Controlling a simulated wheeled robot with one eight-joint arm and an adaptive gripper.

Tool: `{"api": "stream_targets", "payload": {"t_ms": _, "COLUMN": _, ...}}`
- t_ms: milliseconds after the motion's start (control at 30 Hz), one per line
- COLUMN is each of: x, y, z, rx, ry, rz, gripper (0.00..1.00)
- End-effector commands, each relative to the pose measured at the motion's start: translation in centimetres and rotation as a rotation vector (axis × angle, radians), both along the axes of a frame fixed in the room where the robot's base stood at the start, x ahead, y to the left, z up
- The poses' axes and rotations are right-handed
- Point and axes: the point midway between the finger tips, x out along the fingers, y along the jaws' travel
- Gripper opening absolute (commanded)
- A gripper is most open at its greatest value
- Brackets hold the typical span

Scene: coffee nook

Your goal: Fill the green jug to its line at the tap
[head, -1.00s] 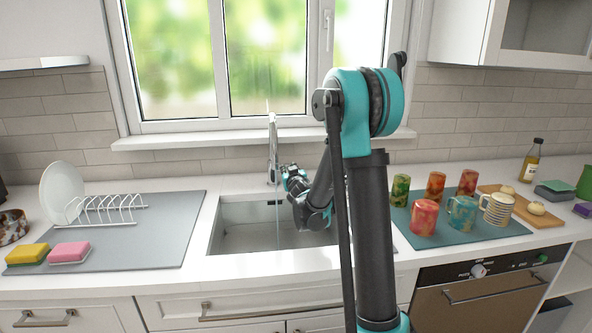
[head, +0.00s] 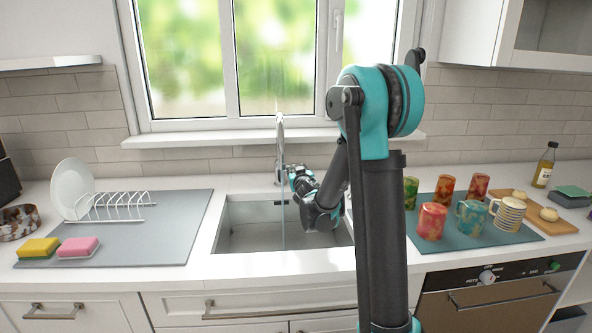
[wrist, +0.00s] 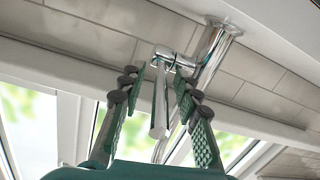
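The chrome tap (head: 280,150) stands behind the sink (head: 240,235), and a thin stream of water (head: 283,215) falls from it into the basin. My gripper (head: 288,172) is at the tap's right side, partly hidden by my own arm. In the wrist view my gripper (wrist: 160,78) is open, with its two green-padded fingers apart on either side of the tap's lever (wrist: 159,110). Gaps show between the lever and both fingers. The tap's body (wrist: 210,55) is just beyond the fingertips. I see no green jug in either current view.
Several mugs and cups stand on a teal mat (head: 450,243) to the right, with a wooden board (head: 555,224) and a bottle (head: 545,165) beyond. A dish rack (head: 120,206) and sponges (head: 38,248) are at left. The window sill (head: 190,140) runs behind the tap.

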Motion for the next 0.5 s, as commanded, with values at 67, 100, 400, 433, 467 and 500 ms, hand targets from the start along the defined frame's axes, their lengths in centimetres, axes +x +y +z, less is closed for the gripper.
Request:
{"api": "stream_targets", "payload": {"t_ms": 67, "x": -1.5, "y": -0.1, "z": 0.1, "rx": 0.0, "ry": 0.0, "rz": 0.001, "gripper": 0.32}}
{"api": "stream_targets", "payload": {"t_ms": 100, "x": -2.3, "y": -0.1, "z": 0.2, "rx": 0.0, "ry": 0.0, "rz": 0.001, "gripper": 0.32}}
{"api": "stream_targets", "payload": {"t_ms": 400, "x": -8.1, "y": -0.5, "z": 0.7, "rx": -0.001, "ry": 0.0, "rz": 0.0, "gripper": 0.32}}
{"api": "stream_targets", "payload": {"t_ms": 433, "x": -8.5, "y": -0.5, "z": 0.8, "rx": -0.001, "ry": 0.0, "rz": 0.0, "gripper": 0.32}}
{"api": "stream_targets", "payload": {"t_ms": 467, "x": -8.9, "y": -0.5, "z": 0.8, "rx": -0.001, "ry": 0.0, "rz": 0.0, "gripper": 0.32}}
{"api": "stream_targets", "payload": {"t_ms": 500, "x": -9.3, "y": -0.5, "z": 0.8, "rx": 0.0, "ry": 0.0, "rz": 0.0, "gripper": 0.32}}
